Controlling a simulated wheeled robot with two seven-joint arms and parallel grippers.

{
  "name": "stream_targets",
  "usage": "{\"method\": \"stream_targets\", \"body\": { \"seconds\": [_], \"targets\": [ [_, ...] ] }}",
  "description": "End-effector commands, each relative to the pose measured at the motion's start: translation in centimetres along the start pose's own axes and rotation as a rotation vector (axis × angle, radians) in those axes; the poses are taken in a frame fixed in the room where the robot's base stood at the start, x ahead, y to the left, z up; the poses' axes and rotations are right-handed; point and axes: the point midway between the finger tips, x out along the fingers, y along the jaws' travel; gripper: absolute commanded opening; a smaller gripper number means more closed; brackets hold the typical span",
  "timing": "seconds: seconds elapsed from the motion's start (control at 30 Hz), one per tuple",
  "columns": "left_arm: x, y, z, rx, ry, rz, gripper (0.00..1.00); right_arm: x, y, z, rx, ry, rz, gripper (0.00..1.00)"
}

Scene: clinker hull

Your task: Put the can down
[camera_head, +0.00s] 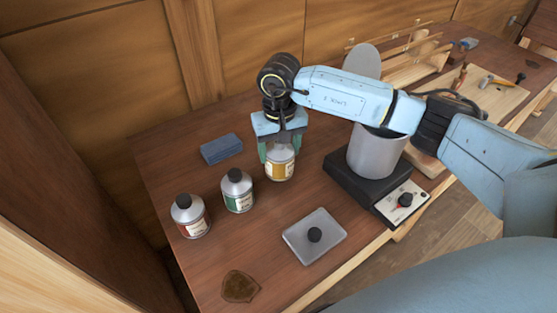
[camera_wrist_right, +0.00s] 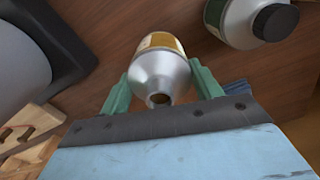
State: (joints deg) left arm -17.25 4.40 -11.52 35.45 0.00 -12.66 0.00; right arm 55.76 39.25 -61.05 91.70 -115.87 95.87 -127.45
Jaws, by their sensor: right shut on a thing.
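A silver can with a yellow label (camera_head: 279,163) is upright between the fingers of my right gripper (camera_head: 281,150). In the right wrist view the can (camera_wrist_right: 160,72) shows its open, uncapped neck toward the camera, and the green fingers of the gripper (camera_wrist_right: 160,90) close on both its sides. The can's base is at or just above the brown table; I cannot tell whether it touches. My left gripper is not in view.
A green-labelled can (camera_head: 237,191) and a red-labelled can (camera_head: 190,216), both black-capped, stand to the left. A blue block (camera_head: 221,149) lies behind. A grey pot (camera_head: 376,155) on a black heater (camera_head: 354,183) stands right.

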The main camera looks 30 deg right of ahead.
Motion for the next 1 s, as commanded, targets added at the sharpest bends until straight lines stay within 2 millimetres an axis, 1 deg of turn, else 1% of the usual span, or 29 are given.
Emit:
{"method": "stream_targets", "body": {
  "seconds": [0.1, 0.2, 0.47, 0.6, 0.63, 0.8, 1.0],
  "targets": [
    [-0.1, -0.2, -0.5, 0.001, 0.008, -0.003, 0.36, 1.7, -0.1, 0.1, -0.001, -0.003, -0.001, 0.24],
    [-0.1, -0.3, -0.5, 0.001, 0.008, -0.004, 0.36, 2.9, -0.1, 0.1, -0.001, -0.002, -0.001, 0.24],
    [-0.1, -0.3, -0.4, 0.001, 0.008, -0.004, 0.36, 3.2, 0.0, 0.0, -0.001, 0.001, -0.001, 0.24],
    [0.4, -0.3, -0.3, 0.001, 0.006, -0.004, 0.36, 3.6, 0.0, 0.0, -0.001, 0.001, -0.001, 0.24],
    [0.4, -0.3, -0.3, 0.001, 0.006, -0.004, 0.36, 3.6, 0.0, 0.1, -0.001, -0.001, 0.000, 0.65],
    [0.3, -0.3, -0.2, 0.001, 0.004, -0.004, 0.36, 3.5, 0.0, 0.1, -0.001, -0.001, 0.000, 0.85],
    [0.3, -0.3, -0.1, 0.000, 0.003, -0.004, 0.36, 3.5, 0.0, 0.1, -0.001, -0.001, 0.000, 0.85]
  ]
}}
